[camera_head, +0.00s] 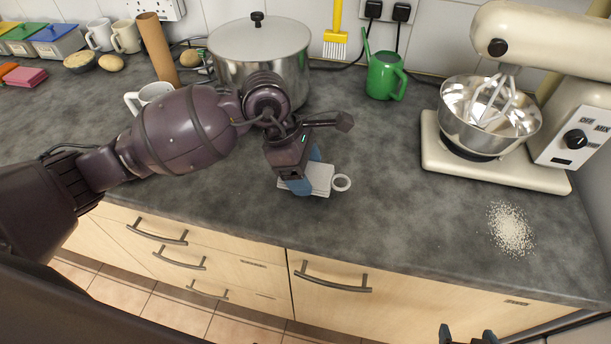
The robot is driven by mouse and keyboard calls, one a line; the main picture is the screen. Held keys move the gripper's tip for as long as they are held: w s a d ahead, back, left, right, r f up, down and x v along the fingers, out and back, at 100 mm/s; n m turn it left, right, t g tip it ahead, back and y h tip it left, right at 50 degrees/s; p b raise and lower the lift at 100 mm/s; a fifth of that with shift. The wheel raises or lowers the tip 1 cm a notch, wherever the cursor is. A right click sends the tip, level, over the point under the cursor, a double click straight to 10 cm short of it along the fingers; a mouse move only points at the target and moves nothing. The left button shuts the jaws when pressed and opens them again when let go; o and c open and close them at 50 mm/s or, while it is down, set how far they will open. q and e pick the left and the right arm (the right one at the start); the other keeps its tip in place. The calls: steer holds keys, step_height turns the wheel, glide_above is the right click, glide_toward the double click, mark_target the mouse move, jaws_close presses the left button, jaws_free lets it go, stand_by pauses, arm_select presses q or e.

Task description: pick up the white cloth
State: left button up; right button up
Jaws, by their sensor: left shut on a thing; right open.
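The white cloth (321,177) is a small flat piece on the grey worktop, near its front edge, at the middle of the head view. My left gripper (307,177) reaches down over it from the left, its blue fingertips shut on the cloth. The gripper hides part of the cloth, and I cannot tell whether it is clear of the worktop.
A lidded steel pot (259,52), a brown tube (158,48) and a white mug (150,93) stand behind my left arm. A green watering can (384,76) stands at the back. A cream mixer (497,165) and spilled white grains (511,229) are at right. The middle-right worktop is clear.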

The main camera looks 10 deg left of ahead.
arm_select(q)
step_height(320, 180, up, 18)
steer(key=shift+f+p, duration=0.2)
steer(key=shift+p, duration=0.25)
steer(key=o, duration=0.3)
steer(key=shift+c, duration=1.1)
